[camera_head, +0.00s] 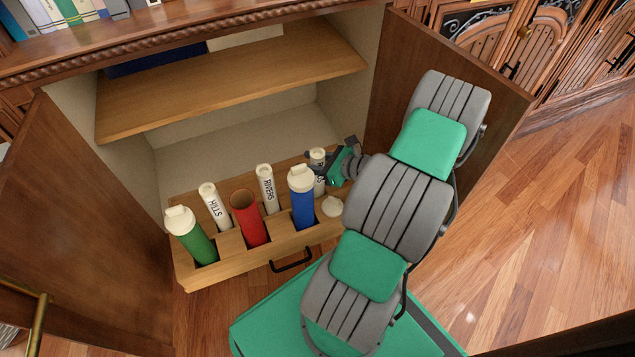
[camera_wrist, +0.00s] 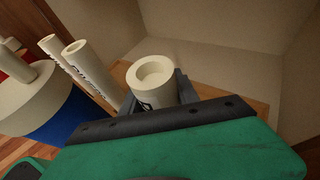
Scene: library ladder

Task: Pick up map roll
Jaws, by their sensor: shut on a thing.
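A white map roll (camera_head: 317,158) stands at the right rear of the wooden drawer rack. My gripper (camera_head: 326,167) is shut on it near its top, reaching in from the right. In the wrist view the held map roll (camera_wrist: 152,76) shows its hollow open end between the dark fingers. Its label is mostly hidden. Two other white rolls, marked HILLS (camera_head: 213,205) and RIVERS (camera_head: 266,188), stand further left in the back row. I cannot tell whether the held roll still touches the bottom of its slot.
The pulled-out wooden rack (camera_head: 220,275) also holds a green tube (camera_head: 192,236), an open red tube (camera_head: 248,220) and a capped blue tube (camera_head: 302,204). A loose cream cap (camera_head: 332,207) lies at its right. Cabinet doors stand open left (camera_head: 75,220) and right (camera_head: 400,75); a shelf (camera_head: 230,85) is above.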

